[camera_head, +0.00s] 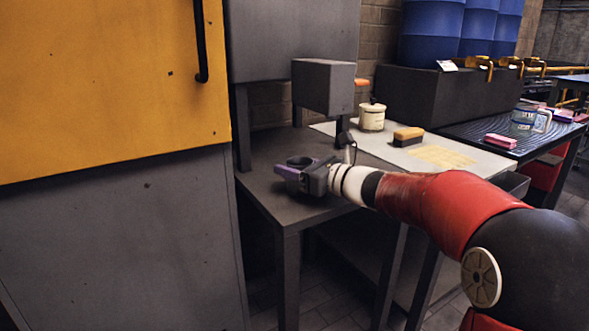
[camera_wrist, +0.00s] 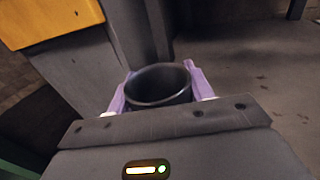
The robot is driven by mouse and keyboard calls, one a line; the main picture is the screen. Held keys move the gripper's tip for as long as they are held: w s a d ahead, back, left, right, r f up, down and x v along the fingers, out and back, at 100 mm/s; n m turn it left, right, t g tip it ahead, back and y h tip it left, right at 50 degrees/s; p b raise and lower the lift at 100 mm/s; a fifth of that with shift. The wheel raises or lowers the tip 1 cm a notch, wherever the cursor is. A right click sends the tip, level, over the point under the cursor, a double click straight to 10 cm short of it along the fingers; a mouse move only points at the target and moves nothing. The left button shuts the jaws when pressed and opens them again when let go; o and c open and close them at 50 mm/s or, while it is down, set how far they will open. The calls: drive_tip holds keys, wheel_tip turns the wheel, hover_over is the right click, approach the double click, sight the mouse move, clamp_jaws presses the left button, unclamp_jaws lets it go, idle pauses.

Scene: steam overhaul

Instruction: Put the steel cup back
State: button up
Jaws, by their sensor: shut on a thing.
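The steel cup (camera_wrist: 158,84) is a dark, open-topped round cup. It sits between the two purple fingers of my gripper (camera_wrist: 160,90) in the wrist view, with its mouth facing up. My gripper is shut on it. In the head view my gripper (camera_head: 291,169) is over the left part of the dark grey table (camera_head: 262,190), and the dark rim of the cup (camera_head: 300,161) shows at its fingers. The lower part of the cup is hidden, so I cannot tell whether it touches the table top.
A grey box-shaped machine head (camera_head: 323,87) overhangs the table behind my gripper. A yellow-and-grey cabinet (camera_head: 110,90) stands close on the left. To the right, a pale board (camera_head: 420,152) bears a cream pot (camera_head: 372,116) and a brush (camera_head: 408,136).

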drive_tip(key=o, duration=1.2)
drive_tip(key=shift+o, duration=0.2)
drive_tip(key=v, duration=1.2)
drive_tip(key=s+a+f+n+g, duration=0.1)
drive_tip(key=s, duration=0.1)
drive_tip(key=s+a+f+n+g+h, duration=0.1)
drive_tip(key=s+n, duration=0.1)
drive_tip(key=s+a+f+n+g+h, duration=0.1)
drive_tip(key=s+n, duration=0.1)
drive_tip(key=s, duration=0.1)
drive_tip(key=shift+f, duration=0.1)
drive_tip(key=s+f+n+g+h, duration=0.2)
drive_tip(key=s+f+n+h, duration=0.25)
drive_tip(key=s+n, duration=0.35)
drive_tip(key=s+d+f+n+h, duration=0.3)
drive_tip(key=s+d+n+h, duration=0.1)
drive_tip(key=s+d+n, duration=0.2)
drive_tip(key=s+d+f+n+h, duration=0.3)
drive_tip(key=s+d+n+h, duration=0.1)
drive_tip(key=s+d+n, duration=0.1)
drive_tip(key=s+d, duration=0.1)
drive_tip(key=s, duration=0.1)
drive_tip(key=shift+s+f+n+t, duration=0.3)
drive_tip(key=shift+f+n, duration=0.05)
drive_tip(key=shift+n, duration=0.05)
